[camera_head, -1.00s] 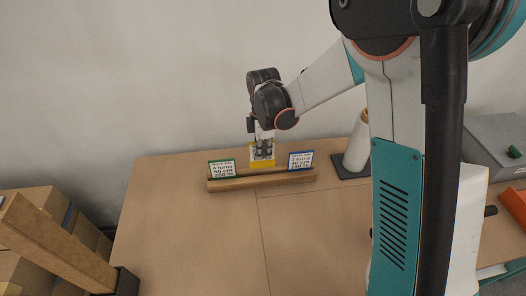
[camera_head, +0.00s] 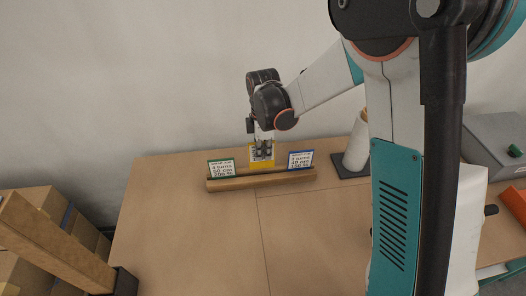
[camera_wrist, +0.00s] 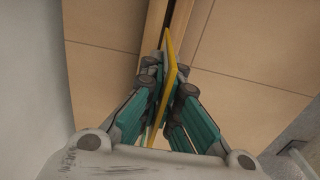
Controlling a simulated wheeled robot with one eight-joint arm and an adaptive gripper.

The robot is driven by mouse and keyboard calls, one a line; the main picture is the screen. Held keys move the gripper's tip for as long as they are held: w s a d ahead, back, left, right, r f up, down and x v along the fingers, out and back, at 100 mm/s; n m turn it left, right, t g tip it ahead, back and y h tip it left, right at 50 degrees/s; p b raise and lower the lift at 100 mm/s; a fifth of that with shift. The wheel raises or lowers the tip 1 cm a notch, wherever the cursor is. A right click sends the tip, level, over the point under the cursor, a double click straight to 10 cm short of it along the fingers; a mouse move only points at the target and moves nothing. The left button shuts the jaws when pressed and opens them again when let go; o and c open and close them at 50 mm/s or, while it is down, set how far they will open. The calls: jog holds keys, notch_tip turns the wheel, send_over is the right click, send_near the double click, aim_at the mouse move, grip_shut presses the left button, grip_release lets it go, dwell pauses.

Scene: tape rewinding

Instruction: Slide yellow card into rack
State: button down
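The yellow card (camera_head: 261,163) is upright at the middle of the wooden rack (camera_head: 236,184), between a green-edged card (camera_head: 221,169) on the left and a blue-edged card (camera_head: 301,160) on the right. My gripper (camera_head: 263,147) is above the rack with its fingers on the yellow card. In the wrist view the gripper (camera_wrist: 170,90) has its fingers close on both sides of the yellow card (camera_wrist: 170,72), which appears edge-on over the rack's slot. Whether the card's lower edge rests fully in the slot is not clear.
A white roll (camera_head: 357,145) stands on a dark base right of the rack. A grey box with a green button (camera_head: 515,151) is at the far right. Cardboard boxes (camera_head: 40,205) are at the left. The table (camera_head: 190,245) in front of the rack is clear.

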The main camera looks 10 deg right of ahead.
jog(key=shift+f+b, duration=1.4)
jog(key=shift+f, duration=0.65)
jog(key=shift+f+b, duration=0.6)
jog(key=shift+f, duration=0.05)
jog(key=c, duration=1.3)
grip_release()
notch_tip(320, 180, up, 8)
jog(key=p, duration=0.5)
notch_tip(320, 180, up, 12)
send_over(263, 168)
jog(key=shift+w, duration=0.1)
